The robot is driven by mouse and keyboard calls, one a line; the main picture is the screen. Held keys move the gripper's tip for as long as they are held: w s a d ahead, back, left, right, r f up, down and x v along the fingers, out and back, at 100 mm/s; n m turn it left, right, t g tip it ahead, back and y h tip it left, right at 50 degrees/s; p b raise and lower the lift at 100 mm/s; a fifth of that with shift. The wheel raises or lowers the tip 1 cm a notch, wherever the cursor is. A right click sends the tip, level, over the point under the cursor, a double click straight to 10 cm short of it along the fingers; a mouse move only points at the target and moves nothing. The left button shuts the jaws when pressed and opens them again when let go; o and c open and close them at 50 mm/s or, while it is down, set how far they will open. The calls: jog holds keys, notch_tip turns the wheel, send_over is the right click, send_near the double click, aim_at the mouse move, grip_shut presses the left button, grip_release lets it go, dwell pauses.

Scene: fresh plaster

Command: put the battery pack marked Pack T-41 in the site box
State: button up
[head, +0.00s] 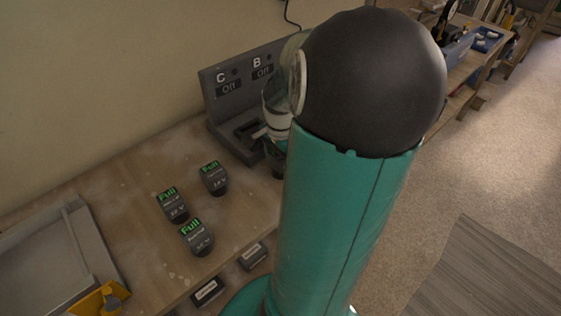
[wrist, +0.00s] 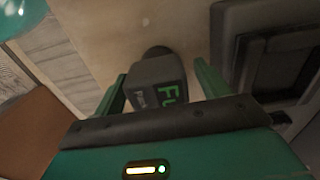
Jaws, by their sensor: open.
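Three dark battery packs with green "Full" displays stand on the bench in the head view: one at the back (head: 213,178), one at the left (head: 172,205) and one in front (head: 197,238). Their names are too small to read. In the wrist view my gripper (wrist: 158,88) is open, with a finger on each side of a dark pack with a green "Fu…" display (wrist: 158,82). I cannot tell whether the fingers touch it, and its name is unreadable. My arm hides most of the gripper in the head view. A grey open box (head: 85,240), probably the site box, is at the left.
A grey charger (head: 230,88) with bays C and B marked "Off" stands at the back of the bench; an empty bay (wrist: 285,62) shows beside my gripper. Dark blocks with white labels (head: 208,291) are at the front edge. A yellow part (head: 100,300) is by the box.

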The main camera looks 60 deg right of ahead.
jog(key=c, duration=1.4)
jog(key=shift+r, duration=0.2)
